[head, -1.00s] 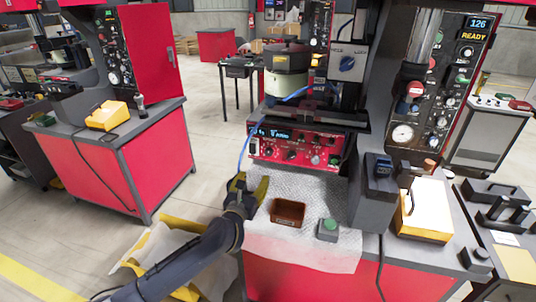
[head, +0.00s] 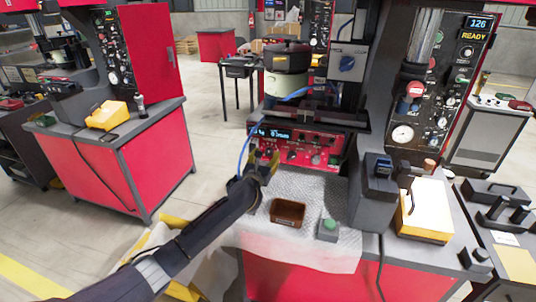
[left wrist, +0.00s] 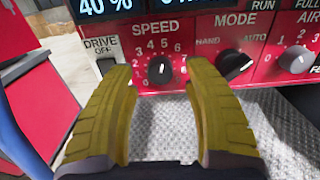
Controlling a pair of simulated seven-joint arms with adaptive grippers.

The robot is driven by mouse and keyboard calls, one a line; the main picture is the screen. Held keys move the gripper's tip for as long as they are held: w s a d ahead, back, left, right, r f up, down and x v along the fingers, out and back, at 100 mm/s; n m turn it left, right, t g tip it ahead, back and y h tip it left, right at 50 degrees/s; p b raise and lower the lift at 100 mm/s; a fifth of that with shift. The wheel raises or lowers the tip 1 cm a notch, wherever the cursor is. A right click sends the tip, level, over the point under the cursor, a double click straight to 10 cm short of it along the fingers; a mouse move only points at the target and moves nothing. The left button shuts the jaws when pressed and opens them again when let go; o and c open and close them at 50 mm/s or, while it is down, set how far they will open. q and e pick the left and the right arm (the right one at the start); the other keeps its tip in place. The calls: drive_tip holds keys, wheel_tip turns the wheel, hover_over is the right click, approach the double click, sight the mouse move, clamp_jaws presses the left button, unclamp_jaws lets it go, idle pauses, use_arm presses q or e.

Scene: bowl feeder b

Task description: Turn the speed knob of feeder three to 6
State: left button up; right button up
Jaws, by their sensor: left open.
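The speed knob (left wrist: 161,70) is a small black knob with a white pointer on the red control panel (head: 312,157). Its pointer is turned roughly upward, near the 4 and 5 of the printed scale; the exact mark is hard to tell. My left gripper (head: 264,162) is in front of the panel's left part, with yellow fingers. In the left wrist view the open left gripper (left wrist: 160,82) has one finger on each side of the knob's line, with an empty gap; contact is not visible. My right gripper is out of view.
The black mode knob (left wrist: 232,64) and the pale air knob (left wrist: 297,59) sit to the right of the speed knob. The drive switch (left wrist: 98,70) is at its left. A brown tray (head: 288,212) and green button box (head: 328,229) stand on the white mat below.

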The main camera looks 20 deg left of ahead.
use_arm(q)
drive_tip(key=shift+w, duration=1.05)
clamp_jaws()
